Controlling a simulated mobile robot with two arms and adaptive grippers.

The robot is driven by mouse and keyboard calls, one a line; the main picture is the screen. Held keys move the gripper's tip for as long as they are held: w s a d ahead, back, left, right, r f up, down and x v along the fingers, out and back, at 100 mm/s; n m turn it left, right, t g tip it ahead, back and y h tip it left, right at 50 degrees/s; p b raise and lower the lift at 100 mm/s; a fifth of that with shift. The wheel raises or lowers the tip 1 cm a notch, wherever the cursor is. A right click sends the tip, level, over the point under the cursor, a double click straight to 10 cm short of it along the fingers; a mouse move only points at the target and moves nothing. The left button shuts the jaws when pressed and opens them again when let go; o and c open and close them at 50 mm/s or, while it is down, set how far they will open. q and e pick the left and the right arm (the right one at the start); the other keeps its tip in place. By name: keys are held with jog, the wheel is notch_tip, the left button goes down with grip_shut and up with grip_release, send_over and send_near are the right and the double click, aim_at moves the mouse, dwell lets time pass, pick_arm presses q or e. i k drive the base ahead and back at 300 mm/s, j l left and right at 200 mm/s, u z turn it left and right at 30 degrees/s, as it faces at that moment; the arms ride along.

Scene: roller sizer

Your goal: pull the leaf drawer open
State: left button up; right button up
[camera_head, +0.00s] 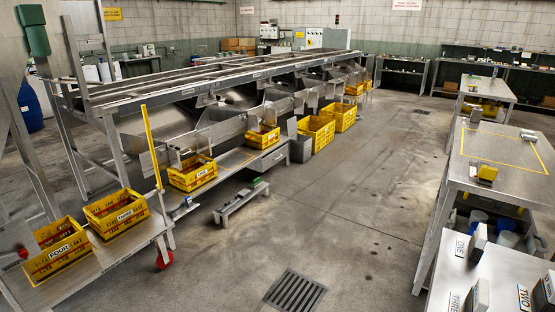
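Neither of my grippers is in view.
Yellow crates (192,173) line the sizer's side, with a grey bin (300,149) among them. A low metal stand (240,201) is on the floor in front. Steel tables (500,150) stand at right. The middle floor, with a drain grate (295,292), is clear.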

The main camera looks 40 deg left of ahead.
aim_at(273, 157)
jog(key=i+j+u, duration=0.2)
jog(key=j, duration=0.2)
jog(key=i+j+u, duration=0.1)
jog(key=i+j, duration=0.15)
jog(key=j, duration=0.25)
jog(key=i+j, duration=0.3)
jog(key=j, duration=0.15)
jog(key=i+j+u, duration=0.15)
jog(key=i+j, duration=0.15)
jog(key=j, duration=0.15)
jog(key=i+z, duration=0.1)
jog(key=i, duration=0.9)
jog(key=i+j+z, duration=0.1)
jog(key=i, duration=0.95)
jog(key=j, duration=0.1)
